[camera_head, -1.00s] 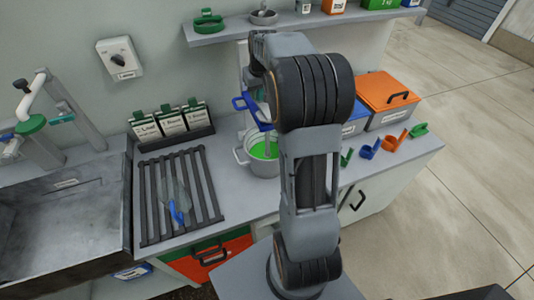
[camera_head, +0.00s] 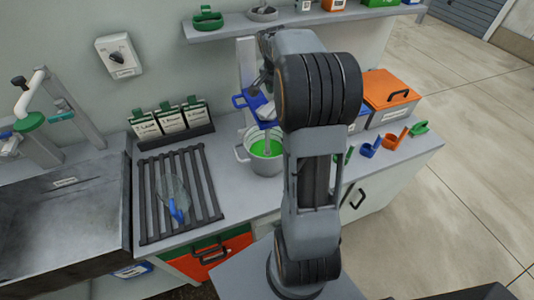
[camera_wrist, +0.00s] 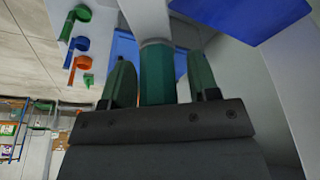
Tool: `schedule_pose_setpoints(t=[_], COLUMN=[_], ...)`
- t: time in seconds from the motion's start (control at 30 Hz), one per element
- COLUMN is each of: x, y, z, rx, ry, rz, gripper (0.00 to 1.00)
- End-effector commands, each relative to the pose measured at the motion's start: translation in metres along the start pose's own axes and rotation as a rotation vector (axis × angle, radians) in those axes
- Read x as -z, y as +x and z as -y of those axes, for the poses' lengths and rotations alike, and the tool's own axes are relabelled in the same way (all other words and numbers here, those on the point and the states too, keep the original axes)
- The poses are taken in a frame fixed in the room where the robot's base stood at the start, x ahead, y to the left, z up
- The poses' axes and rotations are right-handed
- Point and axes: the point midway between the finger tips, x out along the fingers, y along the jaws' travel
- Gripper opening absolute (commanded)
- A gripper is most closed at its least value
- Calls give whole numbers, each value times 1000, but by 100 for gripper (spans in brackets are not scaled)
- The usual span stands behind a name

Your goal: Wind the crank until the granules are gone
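A blue hopper (camera_head: 243,101) stands above a grey pot (camera_head: 264,164) with green contents (camera_head: 266,148). Something whitish, perhaps granules (camera_head: 268,108), shows in the hopper, partly hidden by my arm. In the wrist view a green cylindrical grip (camera_wrist: 157,74), apparently the crank's handle, stands between the two dark green fingers of my gripper (camera_wrist: 161,75). The fingers are apart, one on each side of it, with a clear gap on the right and a narrow one on the left. My gripper is mostly hidden in the head view, and so is the crank.
A black rack (camera_head: 180,195) with a blue-handled tool (camera_head: 178,211) lies left of the pot. Three labelled packets (camera_head: 172,119) stand behind it. An orange-lidded bin (camera_head: 388,92) and coloured scoops (camera_head: 396,137) are on the right. A shelf (camera_head: 300,24) runs above.

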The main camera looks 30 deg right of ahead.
Motion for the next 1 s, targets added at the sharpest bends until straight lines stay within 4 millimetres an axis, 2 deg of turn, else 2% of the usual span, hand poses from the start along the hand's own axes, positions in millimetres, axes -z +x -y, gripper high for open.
schedule_pose_setpoints(t=[0.3,0.47,1.0], x=[1,3,16], y=[-2,-9,-63], z=[0,0,0], rx=[2,3,4], ry=[0,0,0], rz=[-2,-2,-3], gripper=[60,60,60])
